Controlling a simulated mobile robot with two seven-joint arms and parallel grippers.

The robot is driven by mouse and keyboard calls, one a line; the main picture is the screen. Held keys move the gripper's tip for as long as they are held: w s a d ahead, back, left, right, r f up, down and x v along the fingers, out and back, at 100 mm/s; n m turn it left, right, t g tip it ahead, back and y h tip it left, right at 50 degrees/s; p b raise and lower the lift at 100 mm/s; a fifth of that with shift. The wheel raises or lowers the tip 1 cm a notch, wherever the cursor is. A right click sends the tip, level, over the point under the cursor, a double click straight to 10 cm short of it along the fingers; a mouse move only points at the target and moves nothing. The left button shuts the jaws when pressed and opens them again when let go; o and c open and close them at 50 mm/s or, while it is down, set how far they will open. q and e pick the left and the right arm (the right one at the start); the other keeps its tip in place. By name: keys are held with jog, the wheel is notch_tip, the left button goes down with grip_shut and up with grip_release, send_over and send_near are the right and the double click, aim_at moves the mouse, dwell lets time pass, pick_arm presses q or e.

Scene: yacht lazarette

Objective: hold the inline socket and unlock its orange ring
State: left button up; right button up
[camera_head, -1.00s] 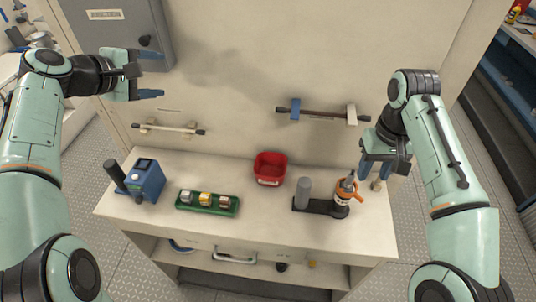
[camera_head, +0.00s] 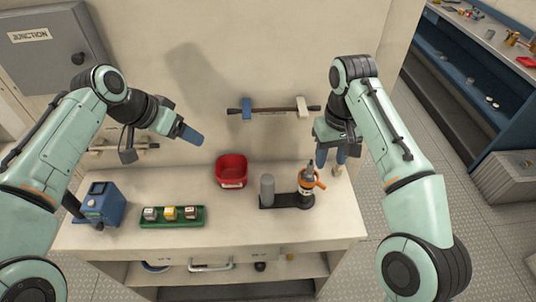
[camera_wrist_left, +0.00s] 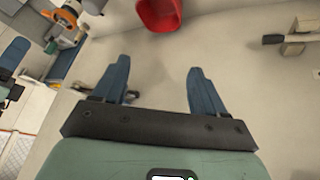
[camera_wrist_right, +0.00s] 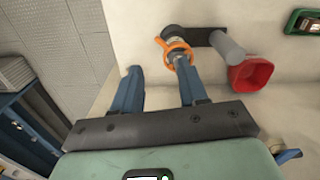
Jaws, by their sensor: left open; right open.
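The inline socket (camera_head: 309,176) stands upright on the right end of a black base (camera_head: 285,202) on the bench, with its orange ring (camera_head: 304,189) around it. In the right wrist view the orange ring (camera_wrist_right: 174,50) shows just beyond the fingertips. My right gripper (camera_head: 331,158) is open and empty, just right of and behind the socket, fingers pointing down, apart from it. My left gripper (camera_head: 165,140) is open and empty, in the air above the bench's left half, left of the red bin. Whether the ring is locked is too small to tell.
A grey cylinder (camera_head: 267,189) stands on the base's left end. A red bin (camera_head: 231,171) is behind. A green tray (camera_head: 171,223) with small blocks and a blue device (camera_head: 101,204) are at left. A wall-mounted bar (camera_head: 272,111) is above. The bench front (camera_head: 240,234) is clear.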

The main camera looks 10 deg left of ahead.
pick_arm(q)
jog(key=w+d+f+m+g+y, duration=0.2)
jog(key=d+f+m, duration=0.3)
jog(key=f+m, duration=0.25)
jog(key=m+g+y, duration=0.1)
jog(key=m+g, duration=0.3)
jog(key=m, duration=0.8)
send_near(268, 188)
jog(key=shift+w+d+r, duration=0.2)
jog(key=shift+w+d, duration=0.15)
jog(key=shift+w, duration=0.25)
jog(key=shift+a+r+m+t+y, duration=0.2)
jog(key=shift+m+t+y, duration=0.1)
jog(key=shift+m, duration=0.15)
jog(key=shift+f, duration=0.4)
notch_tip(268, 188, down, 12)
jog(key=shift+f, duration=0.25)
